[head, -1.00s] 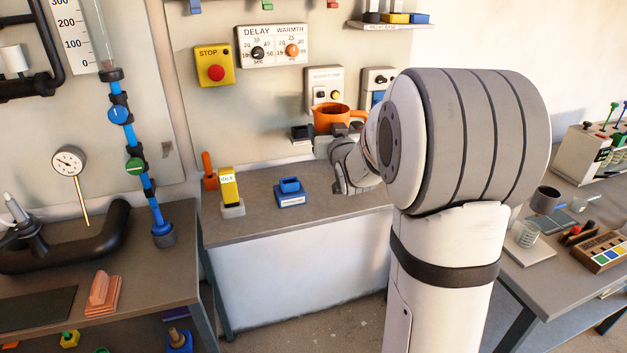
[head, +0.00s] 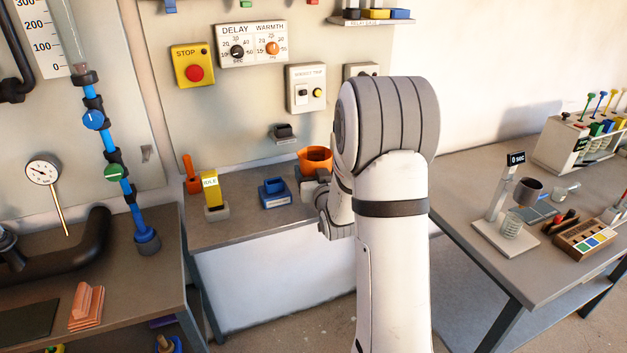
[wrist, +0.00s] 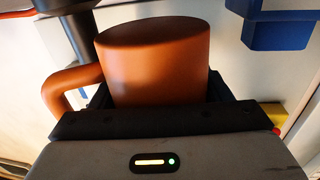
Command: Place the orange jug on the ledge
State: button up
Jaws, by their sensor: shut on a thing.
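The orange jug (head: 313,155) is in the air over the right part of the bench at the wall. In the wrist view the jug (wrist: 155,60) fills the middle, its handle to the left. My gripper (wrist: 157,97) is shut on the jug, with dark fingers on both sides of it. In the head view my gripper (head: 308,184) is partly hidden by my arm. Two shelf-like ledges show on the wall: a small dark one (head: 284,138), up and left of the jug, and a labelled one (head: 372,21) higher up with several blocks on it.
A blue holder (head: 275,194) and a yellow block marked IDLE (head: 211,191) stand on the bench (head: 240,228), left of the jug. A stop button (head: 194,73) and dial box (head: 253,47) are on the wall. A second bench (head: 490,190) at right carries several items.

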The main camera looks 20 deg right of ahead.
jog(key=shift+f, duration=1.5)
jog(key=shift+f, duration=0.15)
jog(key=o, duration=1)
jog(key=shift+r, duration=0.3)
jog(key=s+a+b, duration=0.1)
jog(key=s+b, duration=0.5)
jog(key=s, duration=0.3)
jog(key=shift+s+f, duration=0.35)
jog(key=shift+f, duration=0.05)
